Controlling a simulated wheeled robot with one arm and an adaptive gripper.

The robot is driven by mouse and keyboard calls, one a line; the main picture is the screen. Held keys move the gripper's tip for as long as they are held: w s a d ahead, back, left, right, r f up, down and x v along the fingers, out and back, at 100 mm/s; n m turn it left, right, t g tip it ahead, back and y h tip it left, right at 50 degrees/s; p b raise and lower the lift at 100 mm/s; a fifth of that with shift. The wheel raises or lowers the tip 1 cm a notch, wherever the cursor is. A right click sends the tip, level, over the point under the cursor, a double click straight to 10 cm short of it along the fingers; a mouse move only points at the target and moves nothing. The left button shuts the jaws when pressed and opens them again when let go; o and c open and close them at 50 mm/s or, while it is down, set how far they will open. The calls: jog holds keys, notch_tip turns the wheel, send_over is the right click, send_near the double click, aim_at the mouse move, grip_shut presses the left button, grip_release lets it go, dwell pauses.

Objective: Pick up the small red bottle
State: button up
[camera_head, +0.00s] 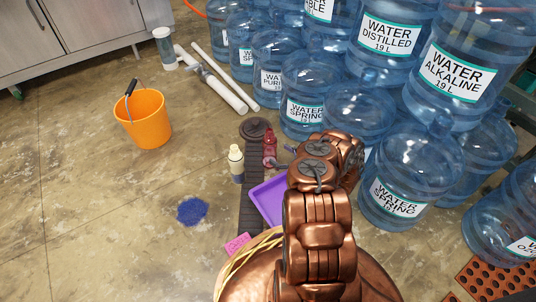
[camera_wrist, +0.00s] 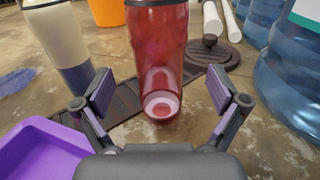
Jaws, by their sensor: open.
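The small red bottle (camera_head: 269,147) stands upright on the floor beside the dark strip in the head view. In the wrist view the red bottle (camera_wrist: 158,55) is large and centred, a little beyond my fingertips, with its top cut off by the frame. My gripper (camera_wrist: 161,92) is open, one finger pad to each side of the bottle's lower part, and nothing is held.
A cream and blue bottle (camera_head: 236,164) stands left of the red one, near my left finger. A purple tray (camera_head: 268,196) lies close by. The dark strip (camera_head: 251,185) ends in a round plate (camera_head: 256,129). Large water jugs (camera_head: 395,190) crowd the right. An orange bucket (camera_head: 146,120) stands left.

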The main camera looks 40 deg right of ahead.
aim_at(270, 148)
jog(key=shift+b+x, duration=1.45)
jog(key=shift+x, duration=1.15)
jog(key=shift+a+r, duration=0.1)
jog(key=c, duration=1.3)
